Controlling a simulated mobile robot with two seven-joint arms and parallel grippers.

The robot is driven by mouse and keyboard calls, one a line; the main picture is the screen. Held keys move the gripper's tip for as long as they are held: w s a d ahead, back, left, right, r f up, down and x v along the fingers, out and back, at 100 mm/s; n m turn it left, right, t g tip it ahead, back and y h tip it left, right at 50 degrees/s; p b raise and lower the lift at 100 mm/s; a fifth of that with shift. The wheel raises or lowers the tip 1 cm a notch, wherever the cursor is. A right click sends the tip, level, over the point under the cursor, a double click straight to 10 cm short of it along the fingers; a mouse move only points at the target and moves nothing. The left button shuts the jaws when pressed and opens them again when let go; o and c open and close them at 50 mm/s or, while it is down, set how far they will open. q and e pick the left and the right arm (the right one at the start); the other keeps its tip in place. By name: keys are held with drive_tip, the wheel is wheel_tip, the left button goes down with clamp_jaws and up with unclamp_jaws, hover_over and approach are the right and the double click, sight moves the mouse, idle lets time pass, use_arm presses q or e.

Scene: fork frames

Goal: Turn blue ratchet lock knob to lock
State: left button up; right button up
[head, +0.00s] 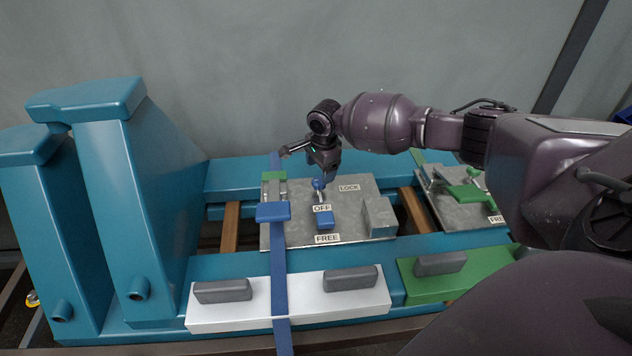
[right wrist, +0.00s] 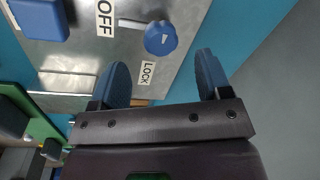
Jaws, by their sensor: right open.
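In the head view the knob (head: 318,184) is partly hidden beneath my right gripper (head: 322,172). The LOCK label (head: 349,187) lies to its right and the OFF label (head: 321,208) below it. In the right wrist view my right gripper (right wrist: 160,72) is open and empty. Its fingertips are spread either side of the knob's line, and the knob shows beyond them, apart from both. My left gripper is not in view.
A blue block (head: 324,220) stands near the FREE label (head: 327,238). A blue strap (head: 279,270) runs down the plate's left side. A green ratchet set (head: 466,193) stands to the right. Tall teal posts (head: 150,190) rise at the left.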

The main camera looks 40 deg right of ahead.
sight(319, 180)
drive_tip(key=f, duration=0.1)
drive_tip(key=f+b, duration=0.1)
drive_tip(key=f, duration=0.3)
drive_tip(key=shift+w+d+f+b, duration=0.1)
drive_tip(key=shift+w+f+b, duration=0.15)
drive_tip(key=shift+w+b, duration=0.1)
drive_tip(key=shift+r, duration=0.1)
drive_tip(key=c, duration=0.9)
